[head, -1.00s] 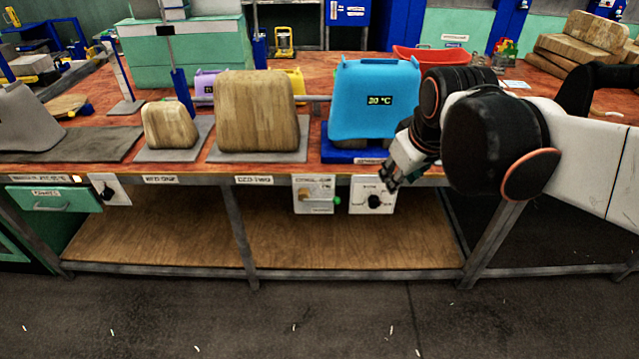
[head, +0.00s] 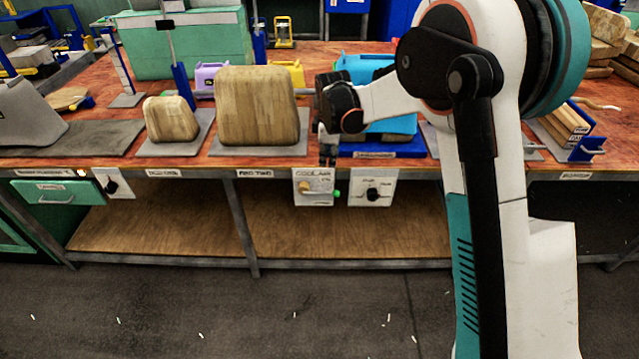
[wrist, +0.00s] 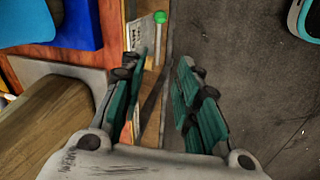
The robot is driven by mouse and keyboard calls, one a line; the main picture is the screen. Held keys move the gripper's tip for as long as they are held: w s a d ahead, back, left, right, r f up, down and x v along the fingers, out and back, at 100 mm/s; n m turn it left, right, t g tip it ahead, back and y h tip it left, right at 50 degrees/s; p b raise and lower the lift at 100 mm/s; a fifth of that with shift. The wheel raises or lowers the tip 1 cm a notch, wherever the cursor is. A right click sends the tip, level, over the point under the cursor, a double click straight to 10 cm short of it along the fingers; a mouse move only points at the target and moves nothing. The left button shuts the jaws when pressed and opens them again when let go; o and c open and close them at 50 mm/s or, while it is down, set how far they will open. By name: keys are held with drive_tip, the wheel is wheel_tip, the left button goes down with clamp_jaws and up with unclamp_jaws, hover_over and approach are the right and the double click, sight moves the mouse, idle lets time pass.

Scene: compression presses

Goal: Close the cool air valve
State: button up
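The cool air panel (head: 314,201) is a pale plate on the bench's front edge, with a brass-coloured fitting (head: 305,186) and a small green knob (head: 337,194) at its right side. In the wrist view the green knob (wrist: 160,17) shows ahead of the fingers, near the pale panel (wrist: 136,34). My gripper (head: 328,158) points down just above the panel, at the bench edge. In the wrist view my gripper (wrist: 165,62) has its two teal fingers apart, with nothing between them. It appears clear of the knob. The brass fitting is mostly hidden there.
A panel with a black dial (head: 372,192) sits right of the cool air panel. A blue press (head: 392,128) on a dark blue base stands behind my gripper, partly hidden by my arm. A wooden block (head: 256,110) stands to the left. The floor in front is free.

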drive_tip(key=n, duration=0.2)
hover_over(320, 193)
drive_tip(key=s, duration=0.3)
drive_tip(key=s+x, duration=0.1)
drive_tip(key=x, duration=0.4)
drive_tip(key=shift+g, duration=0.3)
drive_tip(key=f+b, duration=0.1)
drive_tip(key=f, duration=0.4)
drive_tip(key=w+f+b, duration=0.1)
drive_tip(key=f, duration=0.4)
drive_tip(key=w+f+b, duration=0.1)
drive_tip(key=f+b, duration=0.1)
drive_tip(key=f, duration=0.3)
drive_tip(key=shift+w, duration=0.25)
drive_tip(key=shift+c, duration=0.2)
clamp_jaws()
